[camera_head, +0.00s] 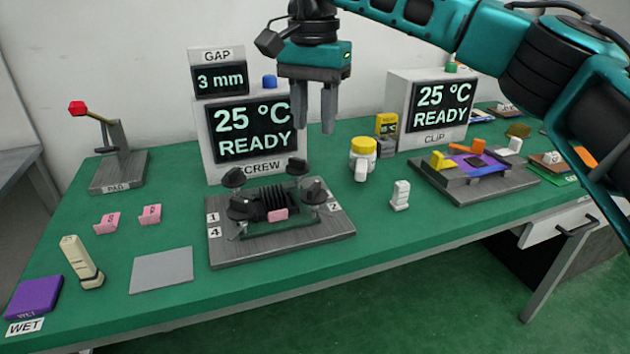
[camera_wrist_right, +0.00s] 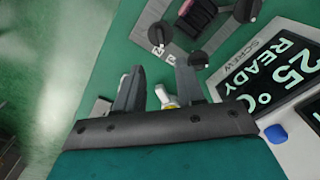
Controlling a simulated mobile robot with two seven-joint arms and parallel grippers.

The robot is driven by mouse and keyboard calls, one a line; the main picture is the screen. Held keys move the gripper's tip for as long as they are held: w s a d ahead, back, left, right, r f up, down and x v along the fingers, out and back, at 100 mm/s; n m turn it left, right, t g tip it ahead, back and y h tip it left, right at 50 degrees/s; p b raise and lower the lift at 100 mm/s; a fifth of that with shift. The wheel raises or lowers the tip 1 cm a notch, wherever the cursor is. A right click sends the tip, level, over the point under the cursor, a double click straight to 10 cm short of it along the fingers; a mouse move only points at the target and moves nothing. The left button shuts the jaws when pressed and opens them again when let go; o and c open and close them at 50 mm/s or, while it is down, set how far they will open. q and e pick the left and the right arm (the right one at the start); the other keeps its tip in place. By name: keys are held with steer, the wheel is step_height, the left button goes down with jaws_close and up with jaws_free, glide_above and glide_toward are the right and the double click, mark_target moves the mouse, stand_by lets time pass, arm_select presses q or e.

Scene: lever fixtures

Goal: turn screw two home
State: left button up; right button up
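The screw fixture (camera_head: 330,228) is a grey plate on the green table with several black knobs, a black finned block and a pink piece in the middle. A label "2" (camera_head: 334,207) lies beside the right front knob (camera_head: 316,191), which I take as screw two. Other knobs stand at back right (camera_head: 298,167), back left (camera_head: 233,178) and front left (camera_head: 240,208). My right gripper (camera_head: 315,112) hangs above and behind the fixture, fingers down, apart and empty. In the right wrist view its fingers (camera_wrist_right: 160,66) are open, with a knob (camera_wrist_right: 198,58) beyond them. My left gripper is out of view.
The SCREW display (camera_head: 250,130) behind the fixture reads 25 °C READY; a GAP display (camera_head: 220,78) reads 3 mm. A yellow-topped white bottle (camera_head: 362,160) and a white piece (camera_head: 400,195) stand to the right. A lever (camera_head: 115,145) stands at left.

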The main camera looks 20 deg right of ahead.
mark_target(314, 185)
step_height(314, 185, down, 11)
steer(key=shift+b, duration=1.2)
steer(key=shift+f, duration=0.4)
jaws_close()
